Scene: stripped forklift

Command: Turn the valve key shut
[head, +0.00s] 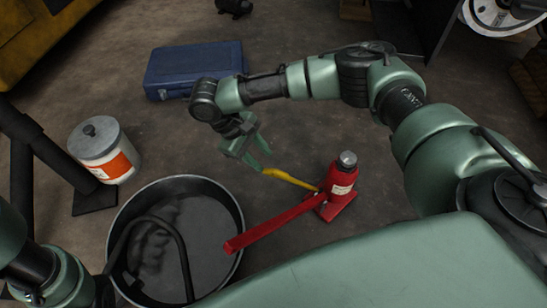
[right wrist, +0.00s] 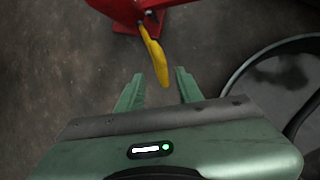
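The yellow valve key (head: 290,179) sticks out from the base of a red bottle jack (head: 343,181) on the floor. My right gripper (head: 263,160) is open, with its fingers pointing towards the key's free end. In the right wrist view, the key (right wrist: 154,55) reaches down from the jack (right wrist: 128,12) into the gap between the fingertips (right wrist: 159,74). A clear gap shows on both sides of it, and I see no contact. How deep the key lies between the fingers is hard to tell. My left gripper is not in view.
A long red handle (head: 275,224) slants from the jack over the rim of a black drain pan (head: 238,220). A white-orange can (head: 104,153) stands at left, a blue case (head: 193,67) behind. Bare floor (head: 310,135) lies between case and jack.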

